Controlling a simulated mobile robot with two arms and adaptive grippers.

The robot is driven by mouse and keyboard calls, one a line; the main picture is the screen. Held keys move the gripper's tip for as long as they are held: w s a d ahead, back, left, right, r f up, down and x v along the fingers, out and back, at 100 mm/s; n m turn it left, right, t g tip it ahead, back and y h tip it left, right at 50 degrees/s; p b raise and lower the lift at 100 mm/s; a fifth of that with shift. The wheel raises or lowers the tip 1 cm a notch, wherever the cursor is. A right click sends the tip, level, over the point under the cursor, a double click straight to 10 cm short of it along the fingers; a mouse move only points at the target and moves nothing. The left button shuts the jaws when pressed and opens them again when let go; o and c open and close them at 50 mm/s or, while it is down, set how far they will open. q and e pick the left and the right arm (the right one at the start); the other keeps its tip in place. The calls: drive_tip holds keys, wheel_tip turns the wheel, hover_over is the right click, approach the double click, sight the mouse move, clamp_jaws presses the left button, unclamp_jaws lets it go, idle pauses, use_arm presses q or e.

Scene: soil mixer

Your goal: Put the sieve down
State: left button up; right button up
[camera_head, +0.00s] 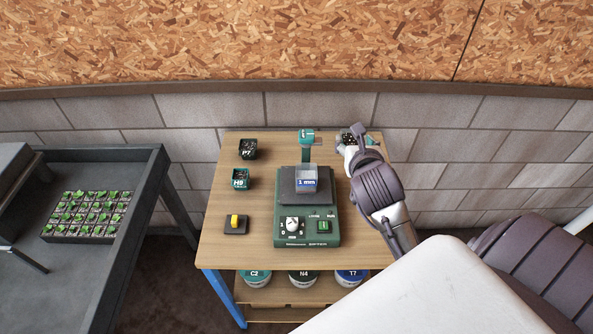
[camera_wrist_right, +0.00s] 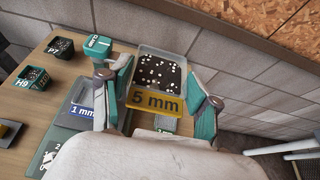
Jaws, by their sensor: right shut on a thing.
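The 5 mm sieve (camera_wrist_right: 155,101) is a pale square tray with a yellow "5 mm" label, holding dark soil with white bits. My right gripper (camera_wrist_right: 156,78) is shut on it, with one teal finger at each side. In the head view the right gripper (camera_head: 349,146) is at the table's back right corner, and the sieve (camera_head: 344,136) is mostly hidden behind it. I cannot tell whether the sieve touches the table. A second sieve marked 1 mm (camera_head: 307,182) sits on the green machine (camera_head: 307,240). My left gripper is out of view.
The wooden table (camera_head: 215,255) also carries pots P7 (camera_head: 248,149) and H9 (camera_head: 240,179) and a yellow-topped block (camera_head: 235,223). Tubs C2, N4 and T7 (camera_head: 350,278) are on the shelf below. A block wall (camera_head: 320,107) stands close behind. A seedling tray (camera_head: 86,215) is at left.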

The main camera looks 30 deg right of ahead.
drive_tip(key=f+b, duration=0.1)
drive_tip(key=w+a+f+b, duration=0.1)
drive_tip(key=b, duration=0.1)
drive_tip(key=shift+w+a, duration=0.1)
drive_tip(key=shift+w, duration=0.2)
drive_tip(key=w+a+f, duration=0.2)
drive_tip(key=w+a+f+p, duration=0.1)
drive_tip(key=w+a+f, duration=0.1)
drive_tip(key=f, duration=0.1)
drive_tip(key=w+a+f, duration=0.2)
drive_tip(key=f, duration=0.1)
drive_tip(key=shift+a+f+p, duration=0.15)
drive_tip(key=shift+a+p, duration=0.15)
drive_tip(key=shift+a, duration=0.05)
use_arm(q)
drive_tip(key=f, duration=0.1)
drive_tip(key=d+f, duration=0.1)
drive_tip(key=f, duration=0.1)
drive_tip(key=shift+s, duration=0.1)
use_arm(e)
drive_tip(key=shift+f, duration=0.25)
drive_tip(key=shift+f, duration=0.15)
drive_tip(key=o, duration=1.2)
drive_tip(key=shift+c, duration=0.2)
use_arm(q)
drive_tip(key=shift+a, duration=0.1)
